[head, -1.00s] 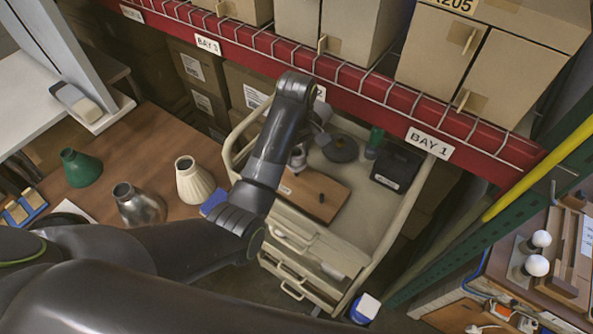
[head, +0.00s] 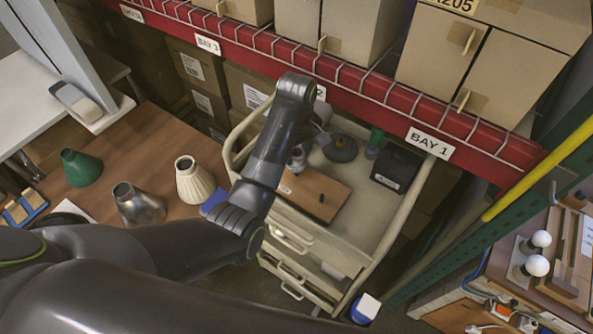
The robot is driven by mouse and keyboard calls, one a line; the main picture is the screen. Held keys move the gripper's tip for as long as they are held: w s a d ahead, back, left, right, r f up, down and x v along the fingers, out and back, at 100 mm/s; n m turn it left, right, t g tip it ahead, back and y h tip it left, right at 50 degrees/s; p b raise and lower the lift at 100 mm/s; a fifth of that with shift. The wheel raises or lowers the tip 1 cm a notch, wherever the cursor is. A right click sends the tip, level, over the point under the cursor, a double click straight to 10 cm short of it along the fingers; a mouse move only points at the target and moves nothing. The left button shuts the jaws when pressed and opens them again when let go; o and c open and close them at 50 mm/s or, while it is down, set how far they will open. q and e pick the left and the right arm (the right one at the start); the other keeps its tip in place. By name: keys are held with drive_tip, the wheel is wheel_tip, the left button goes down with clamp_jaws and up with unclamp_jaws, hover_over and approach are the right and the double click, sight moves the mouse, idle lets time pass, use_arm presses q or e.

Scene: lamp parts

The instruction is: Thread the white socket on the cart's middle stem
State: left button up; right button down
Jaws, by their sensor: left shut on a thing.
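The beige cart (head: 378,243) stands at the centre. On its top lies a brown wooden board (head: 327,183) with a short dark peg (head: 321,197). A dark round base (head: 340,150) with a stem sits behind it, and a green piece (head: 375,139) stands to the right. My left arm reaches over the cart's left side. Its gripper (head: 298,160) points down near the board's back left corner, shut on a small pale piece, apparently the white socket. My arm partly covers it, so which stem is under it cannot be told. My right gripper is out of view.
A black box (head: 397,168) stands at the cart's right. Red shelving (head: 380,92) with cartons runs behind. On the left table stand green (head: 82,168), silver (head: 138,204) and cream (head: 194,181) shades. A right-hand bench holds white bulbs (head: 537,266).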

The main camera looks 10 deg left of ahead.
use_arm(q)
drive_tip(key=shift+f, duration=1)
idle(1.2)
drive_tip(key=o, duration=0.3)
drive_tip(key=c, duration=0.4)
drive_tip(key=shift+f, duration=0.1)
drive_tip(key=shift+s+f, duration=0.15)
drive_tip(key=shift+s, duration=0.05)
